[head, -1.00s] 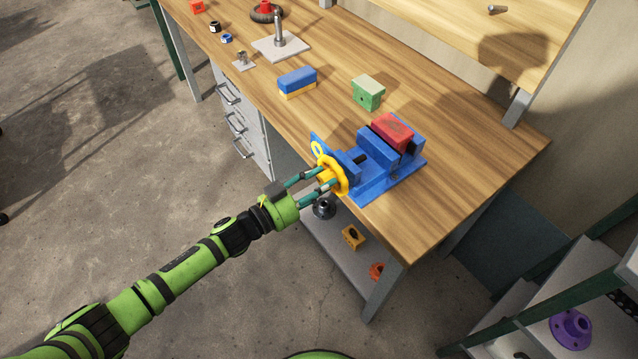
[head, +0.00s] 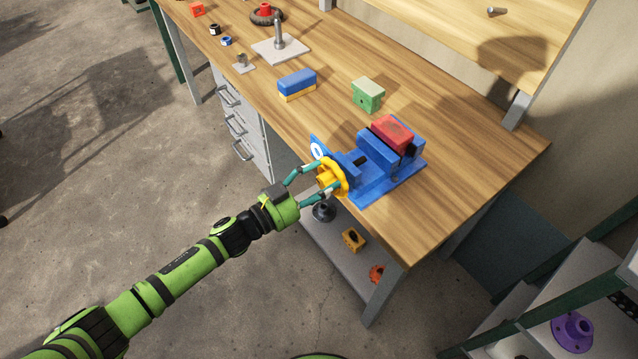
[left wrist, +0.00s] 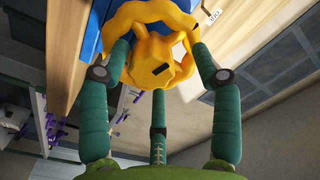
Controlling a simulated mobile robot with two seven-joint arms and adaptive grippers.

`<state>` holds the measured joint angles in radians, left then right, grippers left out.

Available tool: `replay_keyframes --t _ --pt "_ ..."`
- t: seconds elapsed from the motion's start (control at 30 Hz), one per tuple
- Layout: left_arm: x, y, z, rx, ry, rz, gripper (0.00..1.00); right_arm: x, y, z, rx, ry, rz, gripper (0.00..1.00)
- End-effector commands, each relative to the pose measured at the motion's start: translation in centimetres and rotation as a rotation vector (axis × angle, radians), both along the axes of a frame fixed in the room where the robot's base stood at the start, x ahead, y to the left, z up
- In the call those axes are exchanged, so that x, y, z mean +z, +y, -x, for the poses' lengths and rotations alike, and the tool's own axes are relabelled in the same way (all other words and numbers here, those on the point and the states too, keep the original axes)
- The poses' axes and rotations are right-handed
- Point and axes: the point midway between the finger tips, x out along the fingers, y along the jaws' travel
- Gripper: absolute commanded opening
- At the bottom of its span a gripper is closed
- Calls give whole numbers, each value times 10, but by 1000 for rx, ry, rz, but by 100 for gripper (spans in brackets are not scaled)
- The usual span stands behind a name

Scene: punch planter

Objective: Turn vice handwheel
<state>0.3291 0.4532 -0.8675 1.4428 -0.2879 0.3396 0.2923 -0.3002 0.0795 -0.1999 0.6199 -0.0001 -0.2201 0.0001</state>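The blue vice (head: 377,181) stands at the front edge of the wooden bench, with a red block (head: 392,133) at its jaws. Its yellow handwheel (head: 342,178) faces my left arm. A blue plate with a white round mark (head: 317,149) stands beside the wheel. My left gripper (head: 322,182) is open, its teal fingers spread around the wheel's hub. In the left wrist view the yellow hub (left wrist: 158,62) sits between the fingers with gaps beside it; the fingertips are close to the rim, and contact there is unclear. My right gripper is out of view.
A green block (head: 367,95) and a blue-and-yellow block (head: 297,84) lie on the bench behind the vice. A plate with an upright post (head: 280,45) stands farther left. A lower shelf (head: 335,245) holds several parts under the bench. The bench right of the vice is clear.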

Motion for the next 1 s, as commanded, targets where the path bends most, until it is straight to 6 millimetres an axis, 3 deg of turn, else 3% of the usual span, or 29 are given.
replay_keyframes --t 0.33,0.8,1.0 --pt "-7 10 7 3 9 -10 64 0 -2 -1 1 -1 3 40" --pt "-5 82 61 1 7 -6 64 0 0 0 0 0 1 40" --pt "-4 96 71 0 4 -4 64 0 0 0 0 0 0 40"
